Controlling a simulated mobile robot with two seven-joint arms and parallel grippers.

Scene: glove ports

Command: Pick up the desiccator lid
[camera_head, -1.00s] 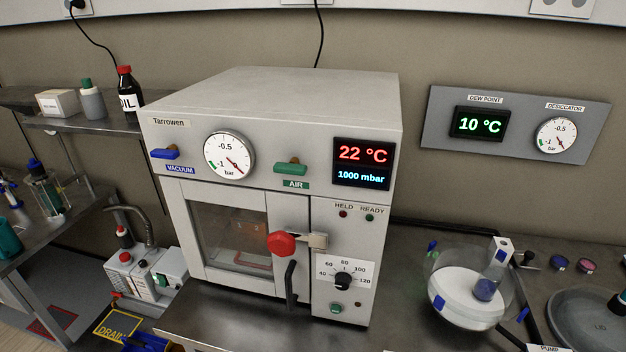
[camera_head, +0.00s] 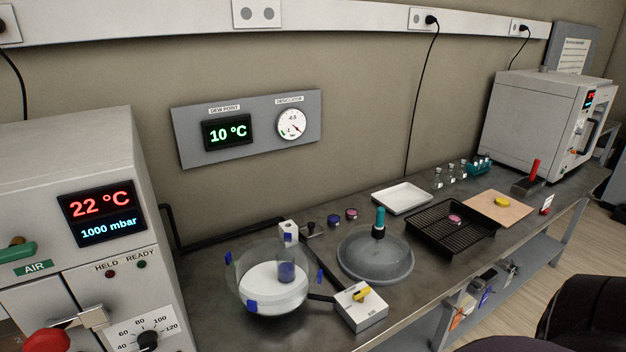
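The desiccator lid (camera_head: 372,262) is a grey translucent dome with a dark and teal knob (camera_head: 379,222) standing up from it. It lies on the steel bench, right of the desiccator. The desiccator bowl (camera_head: 237,274) is clear, with blue clips on its rim, and is uncovered.
A switch box (camera_head: 362,312) with a yellow handle stands in front, between bowl and lid. A black rack (camera_head: 436,241) sits close right of the lid, a white tray (camera_head: 402,198) behind it. The oven (camera_head: 60,160) bounds the left. A dark rounded shape (camera_head: 585,310) fills the lower right.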

